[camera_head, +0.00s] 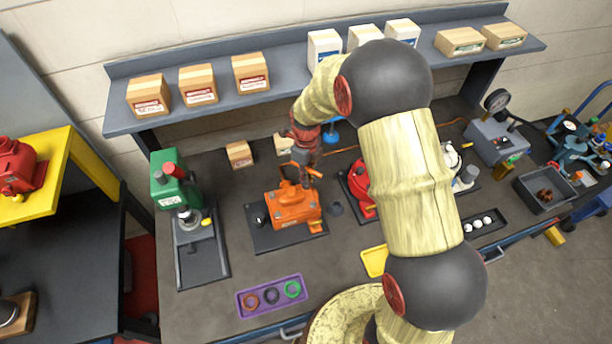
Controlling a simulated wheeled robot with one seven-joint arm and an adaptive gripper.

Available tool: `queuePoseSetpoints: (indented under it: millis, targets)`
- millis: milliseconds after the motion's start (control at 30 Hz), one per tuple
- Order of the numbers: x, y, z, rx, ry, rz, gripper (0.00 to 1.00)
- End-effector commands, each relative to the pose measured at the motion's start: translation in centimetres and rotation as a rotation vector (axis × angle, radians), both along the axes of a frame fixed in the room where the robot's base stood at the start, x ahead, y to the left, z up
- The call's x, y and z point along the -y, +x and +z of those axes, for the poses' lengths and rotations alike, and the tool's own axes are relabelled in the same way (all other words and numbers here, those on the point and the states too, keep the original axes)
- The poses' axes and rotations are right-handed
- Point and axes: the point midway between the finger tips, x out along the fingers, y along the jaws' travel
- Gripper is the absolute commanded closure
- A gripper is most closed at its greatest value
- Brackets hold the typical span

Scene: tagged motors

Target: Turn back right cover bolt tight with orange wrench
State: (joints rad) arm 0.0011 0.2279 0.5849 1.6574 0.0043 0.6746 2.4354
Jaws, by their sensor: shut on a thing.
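An orange motor (293,210) sits on a dark grey base plate (268,241) on the workbench. My gripper (302,172) is over the back right part of the motor, pointing down. It is shut on the orange wrench (315,173), of which only a small orange part shows beside the fingers. The wrench's far end and the back right cover bolt are hidden by the gripper, so I cannot tell whether they touch. Small grey bolt heads show on the motor's top, too small to judge how tight they are.
A red motor (360,184) stands just right, partly behind my arm. A green press (177,183) stands left. A purple tray (271,296) with several rings lies in front. A small cardboard box (239,154) is behind. A shelf (222,104) with boxes runs along the back.

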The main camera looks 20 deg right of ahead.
Motion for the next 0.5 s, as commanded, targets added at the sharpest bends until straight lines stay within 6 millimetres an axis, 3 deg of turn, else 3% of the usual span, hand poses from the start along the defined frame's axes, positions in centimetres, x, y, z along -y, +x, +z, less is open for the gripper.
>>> queuePoseSetpoints:
  millis: [267, 500]
  targets:
    - [0.00, 0.04, -0.09, 0.001, 0.000, -0.314, 1.00]
    - [-0.01, 0.01, -0.12, 0.000, 0.000, -0.222, 1.00]
